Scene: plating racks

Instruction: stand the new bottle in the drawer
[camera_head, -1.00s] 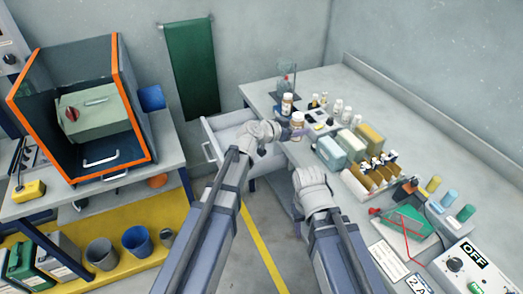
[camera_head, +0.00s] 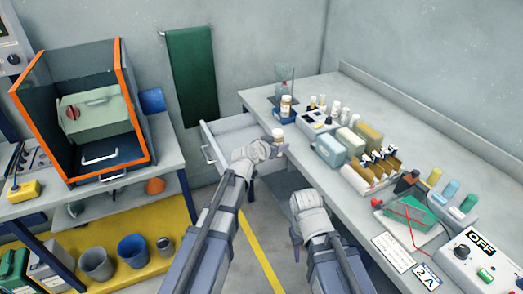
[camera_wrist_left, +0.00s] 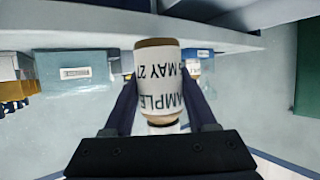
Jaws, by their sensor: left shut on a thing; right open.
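The bottle (camera_head: 278,134), white-labelled with a white cap, is in my left gripper (camera_head: 275,149), just off the bench's left edge and to the right of the drawer. In the left wrist view the bottle (camera_wrist_left: 157,80) sits between the two fingers of the left gripper (camera_wrist_left: 160,112); its label reads "SAMPLE" and "MAY", inverted. The pale drawer (camera_head: 207,146) is pulled out at the bench's far left end; its inside is partly in view. My right gripper (camera_head: 297,238) is low beside the bench front, empty; its fingers are small here.
Floor between the benches is clear.

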